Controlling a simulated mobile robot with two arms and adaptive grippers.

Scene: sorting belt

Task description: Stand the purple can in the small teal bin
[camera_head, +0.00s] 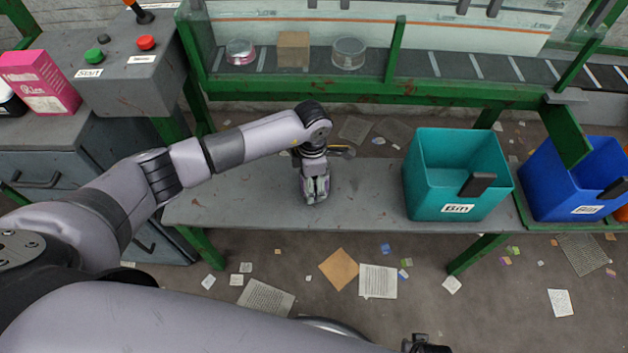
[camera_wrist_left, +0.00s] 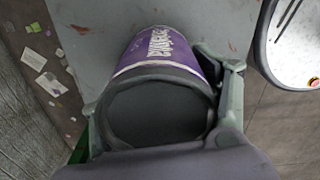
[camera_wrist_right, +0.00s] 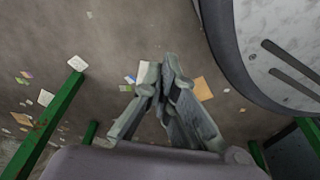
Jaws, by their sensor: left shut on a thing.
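The purple can (camera_wrist_left: 166,52) with white lettering is between the fingers of my left gripper (camera_wrist_left: 165,115), its dark grey end towards the left wrist camera. In the head view my left gripper (camera_head: 314,190) points down over the grey bench and is shut on the can, which it largely hides there. I cannot tell whether the can touches the bench. The small teal bin (camera_head: 430,196) stands on the bench to the right of my left gripper, apart from it. Its visible inside looks empty. My right gripper (camera_wrist_right: 168,65) is shut and empty in the right wrist view, over the floor.
The grey bench (camera_head: 240,200) is clear between my left gripper and the teal bin. A blue bin (camera_head: 560,205) stands right of the teal one. A belt behind carries several items behind a green rail (camera_head: 350,86). A control box (camera_head: 130,95) stands left.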

